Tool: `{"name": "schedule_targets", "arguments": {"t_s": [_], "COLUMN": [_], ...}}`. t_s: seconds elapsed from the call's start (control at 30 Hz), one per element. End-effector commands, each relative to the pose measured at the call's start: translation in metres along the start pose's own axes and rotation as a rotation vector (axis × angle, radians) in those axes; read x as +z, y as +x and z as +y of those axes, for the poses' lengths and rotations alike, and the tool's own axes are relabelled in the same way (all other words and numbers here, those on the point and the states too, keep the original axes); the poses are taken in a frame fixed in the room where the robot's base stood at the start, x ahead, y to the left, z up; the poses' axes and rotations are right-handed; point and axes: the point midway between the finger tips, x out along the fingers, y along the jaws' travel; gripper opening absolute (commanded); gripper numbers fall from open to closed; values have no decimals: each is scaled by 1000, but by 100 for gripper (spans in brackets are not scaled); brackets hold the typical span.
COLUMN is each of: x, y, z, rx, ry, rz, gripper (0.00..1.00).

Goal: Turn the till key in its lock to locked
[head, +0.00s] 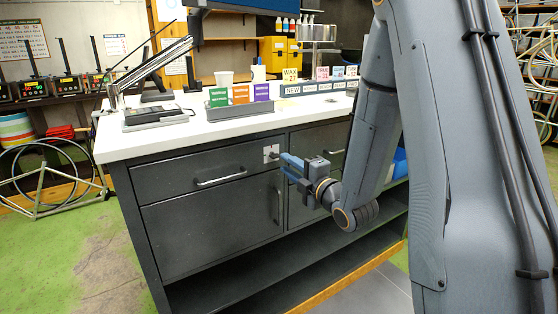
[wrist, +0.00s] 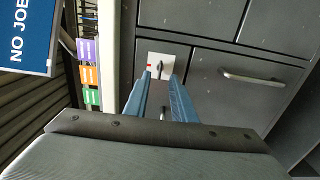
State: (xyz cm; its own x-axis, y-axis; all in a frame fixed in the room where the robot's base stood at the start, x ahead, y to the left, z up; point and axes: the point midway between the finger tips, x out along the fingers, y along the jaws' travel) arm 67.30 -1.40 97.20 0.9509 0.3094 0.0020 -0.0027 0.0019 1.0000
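The till key (wrist: 160,69) is a small dark shape in a pale square lock plate (wrist: 166,58) on the cabinet front. A red mark shows on the plate's left side in the wrist view. In the head view the plate (head: 267,152) is at the right end of the top left drawer, with a dark spot on it. My gripper (head: 284,163) is just in front of and slightly right of the plate. In the wrist view its two blue fingers (wrist: 160,77) stand apart, pointing toward the key, with nothing between the tips. I cannot tell the exact gap to the key.
The dark cabinet (head: 210,235) carries a white countertop (head: 190,137) overhanging above the lock. A drawer handle (head: 221,178) and a door handle (head: 278,206) stick out nearby.

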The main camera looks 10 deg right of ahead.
Motion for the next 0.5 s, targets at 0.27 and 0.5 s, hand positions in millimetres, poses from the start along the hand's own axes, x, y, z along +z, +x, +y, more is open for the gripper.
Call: {"name": "schedule_targets", "arguments": {"t_s": [0.27,0.5], "x": [0,-1], "y": [41,55], "z": [1,0], "rx": [-1,-1], "ry": [2,3], "rz": [0,0], "gripper": [23,23]}}
